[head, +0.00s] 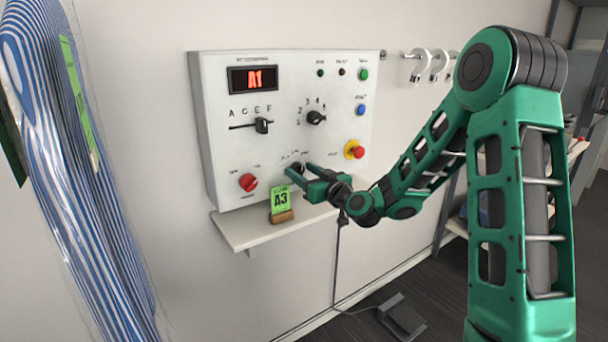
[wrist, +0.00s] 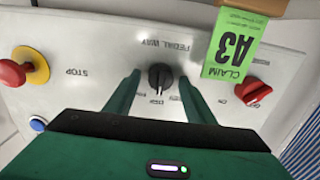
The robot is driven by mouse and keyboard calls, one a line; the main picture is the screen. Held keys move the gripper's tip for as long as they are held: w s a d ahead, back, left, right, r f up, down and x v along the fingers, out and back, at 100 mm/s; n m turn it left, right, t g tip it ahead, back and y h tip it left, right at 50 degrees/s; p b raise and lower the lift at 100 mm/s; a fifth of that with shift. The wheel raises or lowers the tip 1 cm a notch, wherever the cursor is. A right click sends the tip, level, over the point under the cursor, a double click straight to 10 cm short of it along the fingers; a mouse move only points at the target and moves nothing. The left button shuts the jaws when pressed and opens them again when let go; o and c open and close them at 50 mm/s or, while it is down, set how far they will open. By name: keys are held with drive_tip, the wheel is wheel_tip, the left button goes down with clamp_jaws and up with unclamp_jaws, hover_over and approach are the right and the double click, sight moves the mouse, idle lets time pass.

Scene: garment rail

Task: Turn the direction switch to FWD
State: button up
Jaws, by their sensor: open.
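The direction switch is a small black knob (wrist: 160,77) on the white control panel (head: 222,120), near PEDAL WAY lettering that appears upside down in the wrist view. In the head view the switch (head: 298,168) is partly hidden by my gripper. My gripper (head: 297,175) is open at the lower part of the panel. In the wrist view its two green fingers stand on either side of the knob, with a gap on each side. The small position labels around the knob are too blurred to read for certain, so I cannot tell its setting.
A green A3 claim tag (head: 281,200) stands in a wooden holder on the small shelf (head: 262,230), close to my gripper. A red switch (head: 248,182) and a red stop button (head: 358,152) flank the knob. Plastic-covered striped garments (head: 60,150) hang at left.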

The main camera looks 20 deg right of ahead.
drive_tip(key=shift+c, duration=0.5)
drive_tip(key=c, duration=0.9)
drive_tip(key=shift+d, duration=0.1)
drive_tip(key=shift+m, duration=0.6)
drive_tip(key=shift+d+m, duration=0.2)
drive_tip(key=shift+m, duration=3.1)
